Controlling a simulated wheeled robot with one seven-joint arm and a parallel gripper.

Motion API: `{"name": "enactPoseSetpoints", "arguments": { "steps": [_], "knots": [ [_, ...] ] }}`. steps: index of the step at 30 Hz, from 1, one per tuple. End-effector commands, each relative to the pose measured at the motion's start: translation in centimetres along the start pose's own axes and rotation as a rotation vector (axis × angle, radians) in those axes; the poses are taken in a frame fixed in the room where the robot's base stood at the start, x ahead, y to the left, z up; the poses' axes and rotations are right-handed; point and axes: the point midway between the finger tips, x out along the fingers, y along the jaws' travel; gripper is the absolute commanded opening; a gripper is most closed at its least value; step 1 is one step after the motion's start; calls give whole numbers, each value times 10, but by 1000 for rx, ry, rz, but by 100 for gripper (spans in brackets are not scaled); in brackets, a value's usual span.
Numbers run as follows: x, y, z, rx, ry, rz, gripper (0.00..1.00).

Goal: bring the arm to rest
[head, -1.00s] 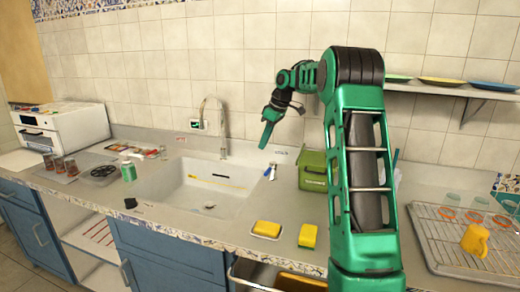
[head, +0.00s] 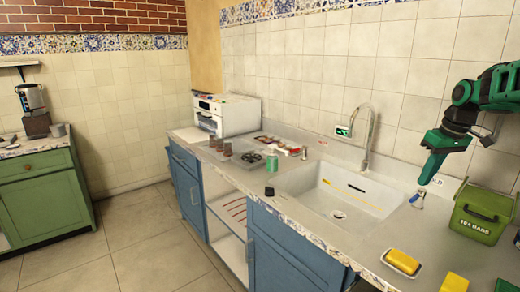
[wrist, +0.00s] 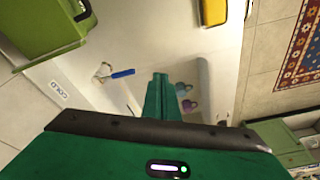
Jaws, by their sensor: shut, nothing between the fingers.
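My gripper (head: 424,180) hangs at the right in the head view, above the counter behind the sink's right end. Its green fingers are shut and empty, pointing down. In the wrist view the shut fingers (wrist: 160,82) show at the middle, over the pale counter and sink area. My arm is bent and leaves the head view at the right edge. The fingers appear apart from the counter.
A green tea bags box (head: 483,212) stands close to the right of my gripper. The tap (head: 367,135) rises left of it, behind the sink (head: 322,205). Open floor (head: 140,240) lies left of the blue cabinets.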

Motion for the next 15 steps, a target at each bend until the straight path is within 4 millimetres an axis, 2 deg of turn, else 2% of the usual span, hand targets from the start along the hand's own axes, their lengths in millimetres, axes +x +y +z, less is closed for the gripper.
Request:
{"name": "enactPoseSetpoints", "arguments": {
  "steps": [1,7,11,15],
  "knots": [
    [-5,-14,19,47,-13,10,0],
    [-12,-56,99,254,-67,45,0],
    [-11,-83,156,386,-97,67,0],
    [-4,-112,221,524,-130,87,0]
  ]
}}
